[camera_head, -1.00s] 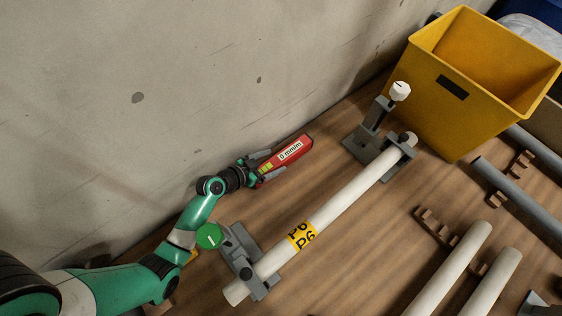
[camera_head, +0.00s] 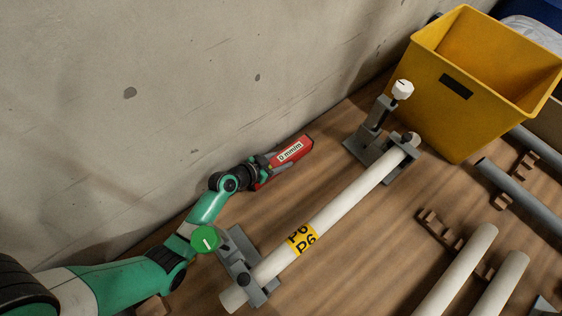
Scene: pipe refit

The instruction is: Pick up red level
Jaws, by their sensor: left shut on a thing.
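The red level (camera_head: 301,143) is a short red bar with a white label on its side. It lies near the wall, pointing up and right, and shows in the head view. My left gripper (camera_head: 268,168) is around the level's lower left end and shut on it. The fingers hide part of that end. I cannot tell whether the level touches the table. My right gripper is not in view.
A yellow bin (camera_head: 460,120) stands at the upper right. Loose pipes (camera_head: 455,272) lie at the lower right.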

